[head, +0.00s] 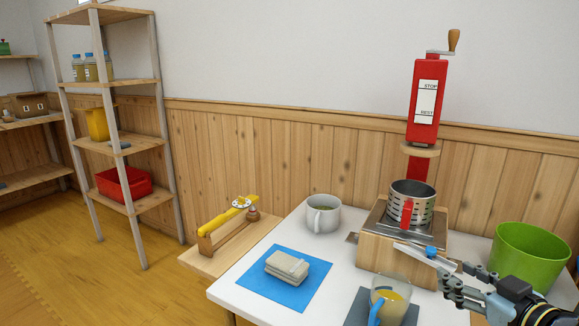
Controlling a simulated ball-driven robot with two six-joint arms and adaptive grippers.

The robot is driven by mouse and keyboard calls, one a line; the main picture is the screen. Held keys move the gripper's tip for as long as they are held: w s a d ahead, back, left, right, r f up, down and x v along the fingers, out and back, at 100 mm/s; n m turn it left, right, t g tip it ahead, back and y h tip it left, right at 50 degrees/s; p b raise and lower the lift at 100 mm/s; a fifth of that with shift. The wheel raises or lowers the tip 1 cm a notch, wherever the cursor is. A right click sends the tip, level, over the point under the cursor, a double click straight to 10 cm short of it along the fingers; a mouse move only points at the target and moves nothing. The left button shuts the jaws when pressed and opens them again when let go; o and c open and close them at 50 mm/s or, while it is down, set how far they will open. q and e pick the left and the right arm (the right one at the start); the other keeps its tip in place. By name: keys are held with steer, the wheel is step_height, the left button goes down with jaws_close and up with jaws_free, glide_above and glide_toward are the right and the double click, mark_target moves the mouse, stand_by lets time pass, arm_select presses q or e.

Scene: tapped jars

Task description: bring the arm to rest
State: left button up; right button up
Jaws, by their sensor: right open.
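My right gripper (456,276) comes in from the lower right and is open. Its fingers point left, in front of the wooden base of the red press and above the white table. A clear jar (391,290) with yellow liquid and a blue handle or tap stands on a dark mat to the left of and below the fingers. The gripper looks apart from it, and I see nothing held between the fingers. A small blue part (430,251) shows close to the fingertips; I cannot tell what it belongs to. My left gripper is not in view.
The red press (427,95) with its slotted metal cylinder (411,200) stands behind the gripper. A green bucket (528,252) is close on the right. A grey mug (322,216) and folded cloths (287,266) on a blue mat (262,290) are on the left.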

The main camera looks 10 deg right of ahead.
steer(key=s+a+m+g+h, duration=0.1)
steer(key=s+a+g, duration=0.5)
steer(key=s, duration=0.6)
steer(key=s+a+m+g+h, duration=0.1)
steer(key=s+a+g, duration=0.5)
steer(key=s, duration=0.6)
steer(key=s+d+f+g+b, duration=0.1)
steer(key=s+f, duration=0.1)
steer(key=f, duration=1.1)
steer(key=s+d+f, duration=0.1)
steer(key=s+f, duration=0.1)
steer(key=f, duration=1.2)
steer(key=s+d+f+g+b, duration=0.1)
steer(key=s+f, duration=1.5)
steer(key=s, duration=0.3)
steer(key=shift+s+d+f+g, duration=0.15)
steer(key=shift+d+f+g, duration=0.15)
steer(key=shift+f+g, duration=0.1)
